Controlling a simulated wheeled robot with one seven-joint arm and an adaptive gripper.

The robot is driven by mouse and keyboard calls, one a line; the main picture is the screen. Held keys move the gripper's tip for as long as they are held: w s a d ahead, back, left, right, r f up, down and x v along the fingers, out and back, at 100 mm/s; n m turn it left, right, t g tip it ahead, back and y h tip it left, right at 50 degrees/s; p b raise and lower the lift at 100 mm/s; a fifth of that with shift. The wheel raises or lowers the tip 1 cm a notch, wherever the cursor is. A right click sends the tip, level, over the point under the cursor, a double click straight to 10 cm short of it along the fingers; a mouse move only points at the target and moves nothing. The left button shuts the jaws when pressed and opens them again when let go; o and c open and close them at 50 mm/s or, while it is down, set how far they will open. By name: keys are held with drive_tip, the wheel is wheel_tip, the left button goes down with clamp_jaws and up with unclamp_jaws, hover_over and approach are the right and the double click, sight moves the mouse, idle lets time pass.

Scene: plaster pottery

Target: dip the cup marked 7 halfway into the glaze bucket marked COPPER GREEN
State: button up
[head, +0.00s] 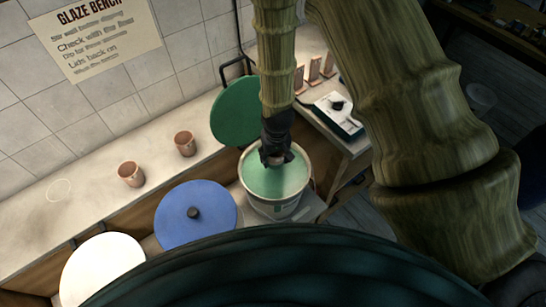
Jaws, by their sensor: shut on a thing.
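The bucket (268,208) stands open at the middle of the head view, with smooth green glaze (259,180) inside. Its label is too small to read. My gripper (276,158) is over the bucket, pointing down, and shut on a cup (277,161). Only a small brownish part of the cup shows between the dark fingers, and its mark is hidden. I cannot tell whether the cup touches the glaze or hangs above it.
A green lid (235,110) leans behind the bucket. A blue lid (185,220) and a white lid (100,265) lie left. Two terracotta cups (130,175) (185,144) stand on the bench (90,160). A tray (345,122) and several tiles (314,68) are at right.

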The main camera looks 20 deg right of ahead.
drive_tip(key=shift+r+p, duration=2)
drive_tip(key=shift+r, duration=1.1)
drive_tip(key=shift+f, duration=0.15)
